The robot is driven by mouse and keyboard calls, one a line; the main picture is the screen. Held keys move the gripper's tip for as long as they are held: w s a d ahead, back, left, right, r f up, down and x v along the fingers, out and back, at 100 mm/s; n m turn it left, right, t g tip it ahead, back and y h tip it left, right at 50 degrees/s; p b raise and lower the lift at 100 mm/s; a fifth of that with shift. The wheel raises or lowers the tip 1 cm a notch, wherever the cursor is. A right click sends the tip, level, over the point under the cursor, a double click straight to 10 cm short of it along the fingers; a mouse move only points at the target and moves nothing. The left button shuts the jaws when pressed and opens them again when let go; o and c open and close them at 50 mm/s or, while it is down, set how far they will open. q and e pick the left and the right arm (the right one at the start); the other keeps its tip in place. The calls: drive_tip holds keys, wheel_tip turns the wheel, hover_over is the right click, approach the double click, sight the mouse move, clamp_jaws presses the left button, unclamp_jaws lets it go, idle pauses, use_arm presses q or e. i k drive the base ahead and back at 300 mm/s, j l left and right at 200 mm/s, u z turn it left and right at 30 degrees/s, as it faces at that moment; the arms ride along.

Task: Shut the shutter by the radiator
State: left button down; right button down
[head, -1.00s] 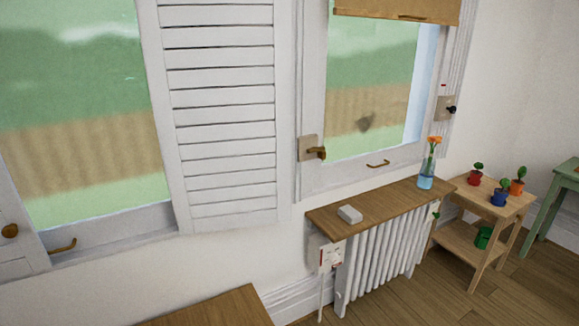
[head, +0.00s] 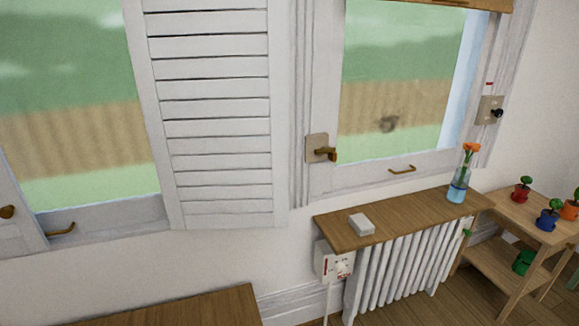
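A white louvred shutter (head: 213,130) hangs between the two windows, to the left of the radiator, and covers the right part of the left window (head: 75,110). Part of another white shutter (head: 15,225) with a round brass knob (head: 7,212) shows at the far left edge. The white radiator (head: 395,280) stands under the right window (head: 400,85), below a wooden shelf. A brass handle (head: 322,152) on a plate sits on the right window's left frame. Neither of my grippers is in the head view.
The wooden shelf (head: 395,226) holds a small white box (head: 361,224) and a glass vase (head: 458,188) with an orange flower. A white switch box (head: 335,265) is below. A wooden stand (head: 530,220) with potted plants is at right, a wooden surface (head: 185,307) at lower left.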

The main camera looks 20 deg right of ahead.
sight(259, 204)
drive_tip(key=i+l+u, duration=0.1)
drive_tip(key=l, duration=0.2)
drive_tip(key=i+l, duration=0.1)
drive_tip(key=l, duration=0.2)
drive_tip(key=i+l+u, duration=0.15)
drive_tip(key=l, duration=0.15)
drive_tip(key=i+l, duration=0.2)
drive_tip(key=i+l+u, duration=0.1)
drive_tip(key=l, duration=0.25)
drive_tip(key=i, duration=0.05)
